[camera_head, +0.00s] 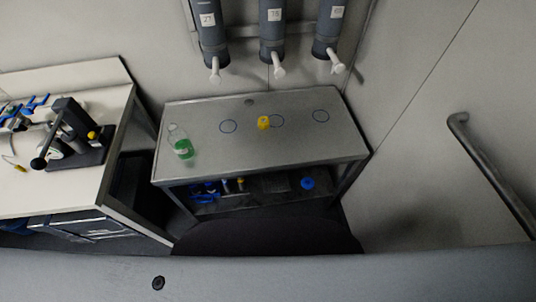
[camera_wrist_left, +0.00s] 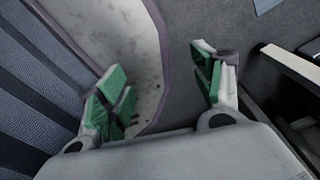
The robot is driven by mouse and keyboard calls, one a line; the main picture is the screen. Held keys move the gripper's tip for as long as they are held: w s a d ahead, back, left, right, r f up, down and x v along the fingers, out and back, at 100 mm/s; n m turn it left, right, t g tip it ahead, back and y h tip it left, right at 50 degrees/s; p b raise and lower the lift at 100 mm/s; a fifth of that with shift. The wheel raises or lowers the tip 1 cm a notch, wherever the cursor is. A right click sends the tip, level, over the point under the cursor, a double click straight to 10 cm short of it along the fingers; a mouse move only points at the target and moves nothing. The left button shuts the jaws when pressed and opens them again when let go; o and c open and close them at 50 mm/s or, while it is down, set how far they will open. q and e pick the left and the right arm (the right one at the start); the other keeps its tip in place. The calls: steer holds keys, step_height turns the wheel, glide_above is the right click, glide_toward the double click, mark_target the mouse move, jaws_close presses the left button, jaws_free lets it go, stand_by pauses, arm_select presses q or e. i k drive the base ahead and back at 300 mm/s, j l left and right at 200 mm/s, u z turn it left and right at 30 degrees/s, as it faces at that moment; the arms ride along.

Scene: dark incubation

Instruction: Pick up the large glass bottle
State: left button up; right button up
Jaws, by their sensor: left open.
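Neither gripper shows in the head view.
A small yellow object (camera_head: 263,123) sits mid-table among drawn circles. Three grey dispensers (camera_head: 271,30) hang on the wall above. A white bench (camera_head: 50,190) with a black press stands left. A handrail (camera_head: 490,175) is at right. The lower shelf holds a blue item (camera_head: 307,183).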

mark_target(179, 139)
steer(key=i+l+u, duration=0.1)
steer(key=l+u, duration=0.2)
steer(key=i+l+u, duration=0.1)
steer(key=l+u, duration=0.5)
steer(key=i+l, duration=0.05)
steer(key=l, duration=0.05)
